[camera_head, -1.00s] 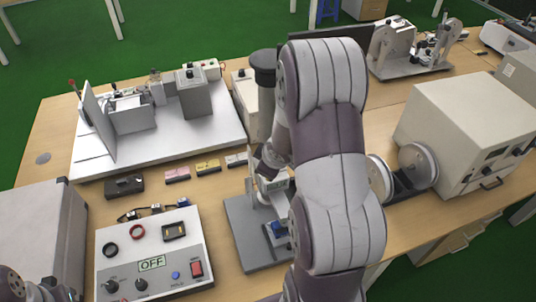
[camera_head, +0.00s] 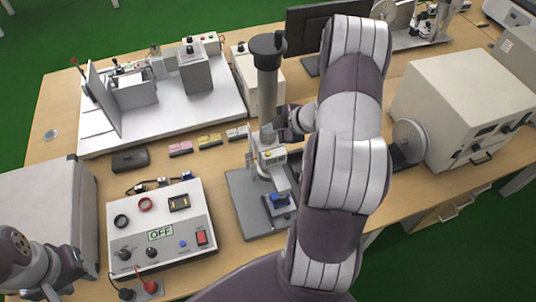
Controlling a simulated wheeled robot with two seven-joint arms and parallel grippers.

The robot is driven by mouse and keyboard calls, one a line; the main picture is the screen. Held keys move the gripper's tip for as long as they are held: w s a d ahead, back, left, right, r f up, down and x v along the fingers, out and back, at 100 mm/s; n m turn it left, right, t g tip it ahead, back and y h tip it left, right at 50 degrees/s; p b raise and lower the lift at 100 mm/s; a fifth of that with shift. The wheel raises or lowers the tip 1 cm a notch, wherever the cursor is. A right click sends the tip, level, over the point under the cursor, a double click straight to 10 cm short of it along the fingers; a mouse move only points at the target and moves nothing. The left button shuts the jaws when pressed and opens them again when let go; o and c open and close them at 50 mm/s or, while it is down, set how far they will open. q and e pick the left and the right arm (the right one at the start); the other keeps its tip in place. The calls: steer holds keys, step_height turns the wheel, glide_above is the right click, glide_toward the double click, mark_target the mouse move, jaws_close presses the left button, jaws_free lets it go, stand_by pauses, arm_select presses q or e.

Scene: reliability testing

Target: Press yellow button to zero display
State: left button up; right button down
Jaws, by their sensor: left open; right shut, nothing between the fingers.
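The measuring instrument (camera_head: 270,200) stands on a grey base plate right of the control box. Its upright head carries a small digital display (camera_head: 273,157) with yellow marking on it; the yellow button itself is too small to make out surely, and the reading is not legible. My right gripper (camera_head: 275,132) is shut and empty, just above the display at the grey column (camera_head: 267,85); my forearm hides part of its right side. I cannot tell whether it touches the instrument. My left gripper (camera_head: 72,266) is at the lower left, open, far from the instrument, its fingers hard to see.
A control box (camera_head: 160,215) with an OFF label and red switch lies left of the instrument. Pink, yellow and white small blocks (camera_head: 209,141) lie behind it. A white fixture plate (camera_head: 225,105) fills the back left. A large beige box (camera_head: 460,105) stands right.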

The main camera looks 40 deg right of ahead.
mark_target(268, 153)
step_height(268, 153, down, 7)
steer(key=b, duration=0.6)
steer(key=shift+f, duration=0.25)
stand_by(1.4)
steer(key=shift+f, duration=0.4)
steer(key=shift+f+b, duration=0.35)
steer(key=shift+b, duration=0.1)
stand_by(0.3)
steer(key=shift+r, duration=0.1)
steer(key=shift+r+p, duration=0.7)
steer(key=shift+p, duration=0.2)
